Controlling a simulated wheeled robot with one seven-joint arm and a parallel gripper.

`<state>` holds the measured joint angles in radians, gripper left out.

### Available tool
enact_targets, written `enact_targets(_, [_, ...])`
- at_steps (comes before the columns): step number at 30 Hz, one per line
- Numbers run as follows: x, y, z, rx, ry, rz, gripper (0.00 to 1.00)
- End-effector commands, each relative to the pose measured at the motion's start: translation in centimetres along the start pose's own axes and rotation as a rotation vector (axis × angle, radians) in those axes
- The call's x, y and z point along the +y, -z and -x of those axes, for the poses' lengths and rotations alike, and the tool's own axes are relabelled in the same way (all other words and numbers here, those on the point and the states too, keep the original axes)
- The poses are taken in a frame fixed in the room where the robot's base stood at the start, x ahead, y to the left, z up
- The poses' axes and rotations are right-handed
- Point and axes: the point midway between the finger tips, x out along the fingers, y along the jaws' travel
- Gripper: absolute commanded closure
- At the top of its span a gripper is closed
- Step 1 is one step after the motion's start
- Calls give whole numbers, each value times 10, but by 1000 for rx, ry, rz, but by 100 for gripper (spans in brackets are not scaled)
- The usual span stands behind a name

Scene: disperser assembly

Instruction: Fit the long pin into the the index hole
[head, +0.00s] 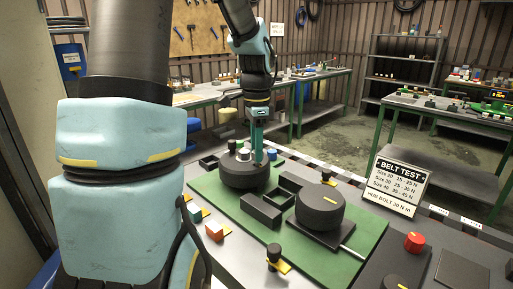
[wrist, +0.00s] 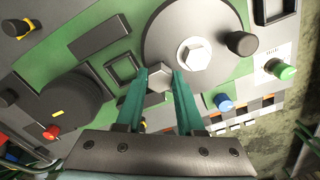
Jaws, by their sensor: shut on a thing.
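My gripper (wrist: 160,76) has its two teal fingers pointing down at the large dark grey disc (wrist: 165,25). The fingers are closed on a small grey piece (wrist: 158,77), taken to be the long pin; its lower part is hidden. The piece is at the disc's near edge in the wrist view, beside a pale hex bolt (wrist: 194,54). In the head view my gripper (head: 257,160) is over the right side of the disc (head: 238,177). I cannot make out the index hole, or whether the pin touches the disc.
A black knob (wrist: 241,43) stands at the disc's edge. The green board (head: 225,206) also carries open dark trays (head: 262,212) and a second dark round part (head: 320,207). Blue (wrist: 223,102) and green (wrist: 286,72) capped parts stand off the board. A belt test sign (head: 398,184) stands right.

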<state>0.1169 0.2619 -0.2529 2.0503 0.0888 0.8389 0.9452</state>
Motion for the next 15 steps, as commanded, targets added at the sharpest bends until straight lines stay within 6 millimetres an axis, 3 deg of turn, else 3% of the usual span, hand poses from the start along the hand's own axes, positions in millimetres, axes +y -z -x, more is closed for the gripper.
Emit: enact_targets(15, [0,0,-13,0,0,0,100])
